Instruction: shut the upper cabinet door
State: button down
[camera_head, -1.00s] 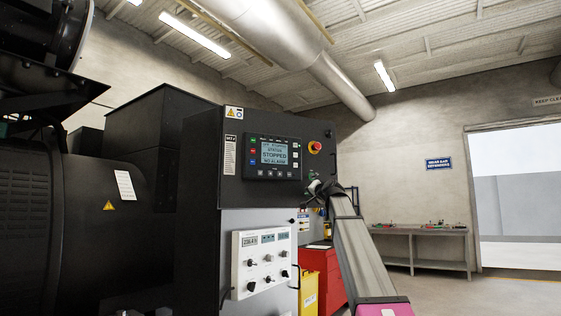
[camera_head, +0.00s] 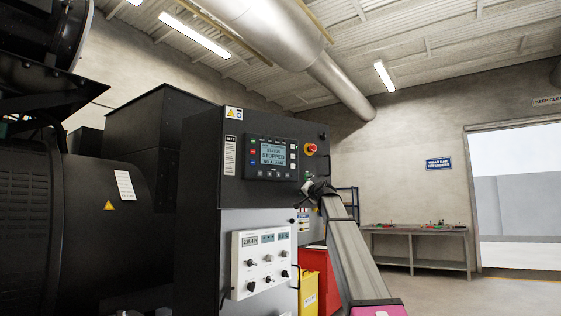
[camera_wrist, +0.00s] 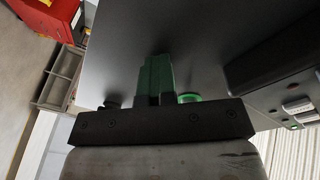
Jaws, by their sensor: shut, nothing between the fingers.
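The upper cabinet door (camera_head: 236,183) is a dark panel carrying a display and a red emergency stop (camera_head: 310,149). It stands ajar; its right edge sticks out past the lower panel below it. My gripper (camera_head: 308,187) is at the door's lower right, near its free edge. In the wrist view, the green fingers of my gripper (camera_wrist: 157,78) are together, with nothing between them, against or very near a dark smooth surface, which looks like the door (camera_wrist: 115,45). Whether they touch it, I cannot tell.
The pale lower panel with a white control box (camera_head: 264,262) is below the door. A red cabinet (camera_head: 322,275) and a yellow bin (camera_head: 308,293) stand behind my arm. A workbench (camera_head: 418,248) is along the back wall, with open floor before it.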

jog(key=shift+s+a+x, duration=0.65)
jog(key=shift+a+x, duration=0.85)
jog(key=shift+x, duration=6.3)
jog(key=shift+v, duration=4.6)
jog(key=shift+a, duration=0.1)
jog(key=s+d+f+n+g+h, duration=0.1)
jog(key=s+f+g, duration=0.3)
jog(key=f, duration=1.3)
jog(key=s+d+f+g+h, duration=0.15)
jog(key=s+f, duration=0.35)
jog(key=f, duration=1.2)
jog(key=s+d+f+n+g+h, duration=0.15)
jog(key=s+f, duration=0.35)
jog(key=f, duration=1.2)
jog(key=s+d+f+g+h, duration=0.1)
jog(key=s+d+f+g, duration=0.1)
jog(key=s+f, duration=0.8)
jog(key=s+d+f+n+g+h, duration=0.1)
jog(key=s+f+g, duration=0.3)
jog(key=s+f, duration=0.7)
jog(key=s+d+f+g+h, duration=0.1)
jog(key=s+d+f+g, duration=0.2)
jog(key=s+f, duration=0.7)
jog(key=s+d, duration=0.1)
jog(key=s, duration=0.4)
jog(key=shift+s+f+n, duration=0.3)
jog(key=shift+f+n, duration=0.05)
jog(key=shift+d, duration=0.1)
